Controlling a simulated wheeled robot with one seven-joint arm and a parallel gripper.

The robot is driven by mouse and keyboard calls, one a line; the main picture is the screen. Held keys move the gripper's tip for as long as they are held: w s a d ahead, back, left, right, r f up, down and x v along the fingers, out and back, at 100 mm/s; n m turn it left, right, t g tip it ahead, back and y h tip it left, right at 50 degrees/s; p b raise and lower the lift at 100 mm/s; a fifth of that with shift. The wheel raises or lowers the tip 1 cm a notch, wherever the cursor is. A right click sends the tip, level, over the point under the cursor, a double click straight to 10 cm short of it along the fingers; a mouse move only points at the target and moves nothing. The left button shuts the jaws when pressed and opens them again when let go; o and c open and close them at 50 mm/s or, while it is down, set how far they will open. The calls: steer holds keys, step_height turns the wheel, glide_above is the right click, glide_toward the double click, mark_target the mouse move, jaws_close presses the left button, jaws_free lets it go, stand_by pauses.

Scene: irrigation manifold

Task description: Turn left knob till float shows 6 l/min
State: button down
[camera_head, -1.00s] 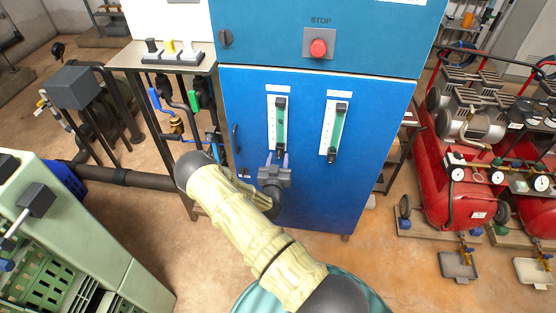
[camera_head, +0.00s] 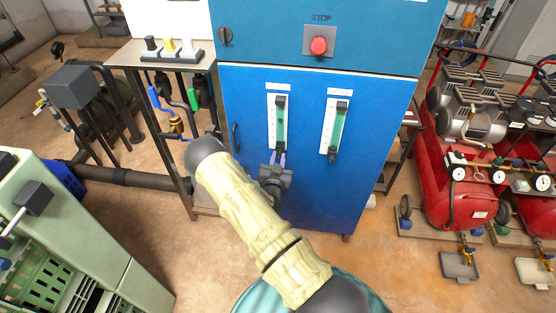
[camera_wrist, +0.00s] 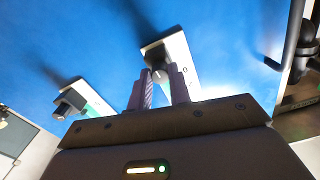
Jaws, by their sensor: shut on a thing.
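The left flow meter (camera_head: 278,125) is a white scale plate with a green-lit tube on the blue cabinet front. Its dark knob is at the lower end, largely hidden by my fingers in the head view; the wrist view shows the knob (camera_wrist: 155,51) at the fingertips. My gripper (camera_head: 278,155) reaches up from below and is shut on this knob. The fingers (camera_wrist: 161,74) also show in the wrist view. The right flow meter (camera_head: 336,125) stands apart, with its own dark knob (camera_head: 331,158). The float and scale marks are too small to read.
A red stop button (camera_head: 319,46) and a dark rotary switch (camera_head: 225,37) sit higher on the blue cabinet (camera_head: 370,190). A dark door handle (camera_head: 236,137) is left of my gripper. A metal table (camera_head: 125,57) stands left; red compressors (camera_head: 455,190) stand right.

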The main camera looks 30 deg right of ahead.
steer(key=c, duration=1.3)
jaws_free()
steer(key=b+v, duration=0.2)
steer(key=v, duration=1.5)
steer(key=shift+s+a, duration=0.1)
